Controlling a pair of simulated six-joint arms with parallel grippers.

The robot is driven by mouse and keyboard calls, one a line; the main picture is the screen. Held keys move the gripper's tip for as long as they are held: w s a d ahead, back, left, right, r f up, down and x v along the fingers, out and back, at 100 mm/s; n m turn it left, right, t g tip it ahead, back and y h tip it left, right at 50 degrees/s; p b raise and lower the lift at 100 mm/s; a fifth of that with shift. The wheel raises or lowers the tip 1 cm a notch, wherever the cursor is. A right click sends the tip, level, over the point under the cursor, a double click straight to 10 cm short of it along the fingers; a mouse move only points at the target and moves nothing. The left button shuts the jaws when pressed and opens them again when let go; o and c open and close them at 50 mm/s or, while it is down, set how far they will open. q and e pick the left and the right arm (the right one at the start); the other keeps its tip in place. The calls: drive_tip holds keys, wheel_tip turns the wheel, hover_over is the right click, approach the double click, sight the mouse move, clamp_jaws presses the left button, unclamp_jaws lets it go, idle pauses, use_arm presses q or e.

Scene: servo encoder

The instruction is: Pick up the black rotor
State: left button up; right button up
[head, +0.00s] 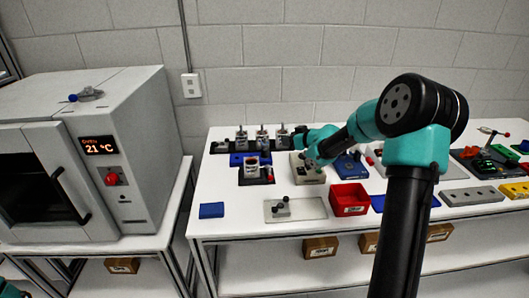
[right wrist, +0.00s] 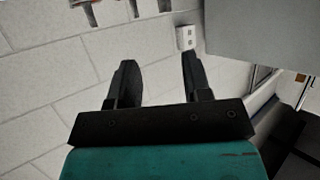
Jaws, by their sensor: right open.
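I cannot single out the black rotor for sure in either view. In the head view a small dark grey part (head: 281,207) lies on a clear plate (head: 308,209) near the table's front edge. Several silver motor-like units (head: 262,139) stand in a black rack at the back left of the table. My right gripper (head: 299,138) is above the table just right of these units, small and partly merged with its wrist. In the right wrist view its two black fingers (right wrist: 158,75) are spread apart with nothing between them.
A grey oven (head: 100,150) stands on a separate bench at the left. A red bin (head: 349,198), a blue block (head: 211,210) and a beige box (head: 306,170) are on the white table (head: 230,240). A wall outlet (head: 191,85) is behind.

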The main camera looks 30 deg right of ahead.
hover_over(265, 149)
drive_tip(key=s+d, duration=0.2)
drive_tip(key=f, duration=0.4)
drive_tip(key=shift+w+a+f, duration=0.1)
drive_tip(key=shift+w+f, duration=0.1)
drive_tip(key=shift+f, duration=0.1)
drive_tip(key=shift+a+x, duration=0.1)
drive_tip(key=shift+x, duration=1.2)
drive_tip(key=shift+a+x, duration=0.15)
drive_tip(key=shift+x, duration=1.15)
drive_tip(key=shift+f, duration=0.15)
clamp_jaws()
drive_tip(key=shift+s, duration=0.1)
